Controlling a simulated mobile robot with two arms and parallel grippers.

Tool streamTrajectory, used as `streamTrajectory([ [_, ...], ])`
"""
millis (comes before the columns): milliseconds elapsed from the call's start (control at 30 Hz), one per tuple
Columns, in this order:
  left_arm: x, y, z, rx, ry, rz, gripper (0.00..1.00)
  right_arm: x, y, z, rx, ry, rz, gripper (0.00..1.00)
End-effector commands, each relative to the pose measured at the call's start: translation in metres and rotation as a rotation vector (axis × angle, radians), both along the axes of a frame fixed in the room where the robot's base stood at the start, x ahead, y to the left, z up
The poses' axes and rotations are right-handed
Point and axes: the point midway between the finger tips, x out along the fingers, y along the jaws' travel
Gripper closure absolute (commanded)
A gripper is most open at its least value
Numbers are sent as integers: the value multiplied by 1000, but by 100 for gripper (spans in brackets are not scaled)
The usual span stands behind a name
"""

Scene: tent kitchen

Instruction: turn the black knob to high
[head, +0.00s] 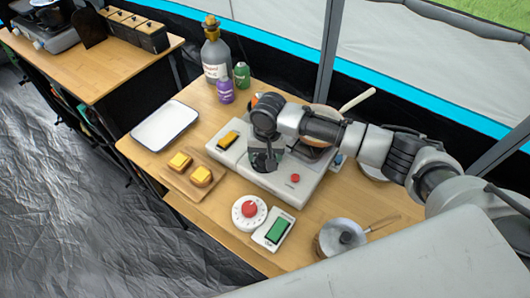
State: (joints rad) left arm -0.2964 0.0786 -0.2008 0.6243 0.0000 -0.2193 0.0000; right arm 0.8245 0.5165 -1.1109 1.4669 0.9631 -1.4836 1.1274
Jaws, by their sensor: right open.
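A white two-part stove (318,186) stands on the wooden table (222,228). It has a small red button on its front. My right arm reaches in from the right across the stove. My right gripper (264,165) points down at the stove's front, left of the red button (295,178). Its jaws are open. I cannot make out the black knob; the gripper covers that part of the stove's front. My left gripper is not in view.
A pan with a pale handle (357,100) sits behind my arm. In front are a dial with a red knob (249,209), a green-screened device (278,230) and a small pot (341,238). A board with bread (189,182), a white tray (165,125) and bottles (215,55) stand left.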

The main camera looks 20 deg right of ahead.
Motion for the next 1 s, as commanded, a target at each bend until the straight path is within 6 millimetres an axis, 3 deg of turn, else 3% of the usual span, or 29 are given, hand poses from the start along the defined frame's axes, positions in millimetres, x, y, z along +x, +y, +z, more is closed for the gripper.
streamTrajectory([
  [67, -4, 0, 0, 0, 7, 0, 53, 0, 0, 0, 0, 0, 0, 35],
  [367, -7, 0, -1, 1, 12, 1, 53, 0, 0, 0, 0, 0, -1, 81],
  [733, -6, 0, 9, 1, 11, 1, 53, 0, 0, 2, 0, 3, 60, 81],
  [1000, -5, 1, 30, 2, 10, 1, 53, 0, 1, 4, 2, 3, 250, 81],
])
